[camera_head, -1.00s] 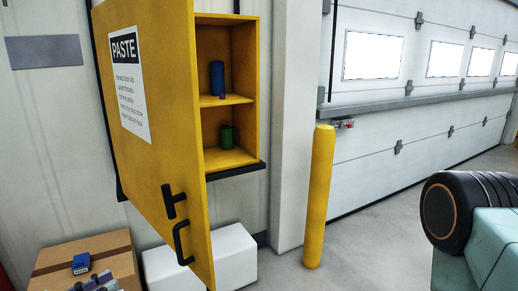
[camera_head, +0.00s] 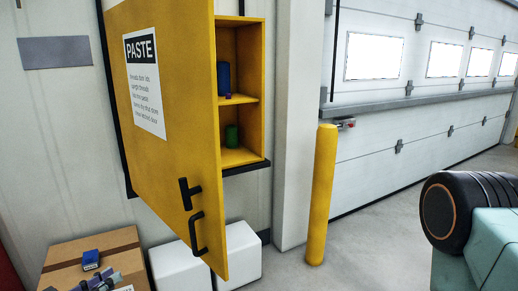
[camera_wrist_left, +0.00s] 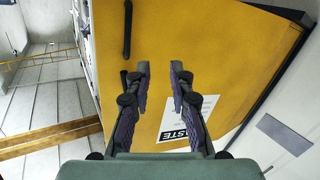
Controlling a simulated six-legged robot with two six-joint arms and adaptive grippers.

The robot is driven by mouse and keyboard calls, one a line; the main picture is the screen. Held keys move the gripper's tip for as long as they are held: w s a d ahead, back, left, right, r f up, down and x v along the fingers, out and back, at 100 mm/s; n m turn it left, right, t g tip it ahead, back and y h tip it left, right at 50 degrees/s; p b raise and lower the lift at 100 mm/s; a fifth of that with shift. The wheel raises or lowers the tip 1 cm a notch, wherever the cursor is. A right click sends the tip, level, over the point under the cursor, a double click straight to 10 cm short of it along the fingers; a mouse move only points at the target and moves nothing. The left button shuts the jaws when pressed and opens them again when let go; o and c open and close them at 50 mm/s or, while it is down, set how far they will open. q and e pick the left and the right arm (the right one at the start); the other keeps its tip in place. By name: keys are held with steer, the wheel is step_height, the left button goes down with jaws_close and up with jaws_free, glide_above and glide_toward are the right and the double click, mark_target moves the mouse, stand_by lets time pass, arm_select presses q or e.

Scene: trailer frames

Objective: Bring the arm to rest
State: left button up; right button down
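My left gripper (camera_head: 103,282) shows at the bottom left of the head view, partly cut off by the lower edge. In the left wrist view its two fingers (camera_wrist_left: 159,70) are apart with nothing between them. The yellow cabinet door (camera_head: 172,140) with the PASTE sign (camera_head: 145,82) stands open; the gripper is below and left of its black handle (camera_head: 196,232). The door fills much of the left wrist view (camera_wrist_left: 225,45) beyond the fingers. My right gripper does not show.
The open cabinet (camera_head: 241,157) holds a blue cylinder (camera_head: 223,77) and a green one (camera_head: 232,136). A yellow post (camera_head: 321,195) stands right, with clear floor (camera_head: 380,250) beyond.

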arm_select(q)
steer(key=s+d+f+n+g+y+b, duration=0.25)
steer(key=s+d+f+g+b, duration=0.2)
steer(key=f, duration=0.65)
steer(key=s+d+f+n+g+y+b, duration=0.25)
steer(key=s+d+f+b, duration=0.2)
steer(key=f, duration=0.55)
steer(key=s+d+f+g+y+b, duration=0.1)
steer(key=s+f+g+b, duration=0.3)
steer(key=s+f, duration=0.5)
steer(key=s+d+f+m+g+y+b, duration=0.1)
steer(key=s+d+f+g+b, duration=0.2)
steer(key=s, duration=0.9)
step_height(320, 180, down, 6)
steer(key=g+b, duration=0.1)
steer(key=b, duration=0.2)
steer(key=shift+r, duration=0.15)
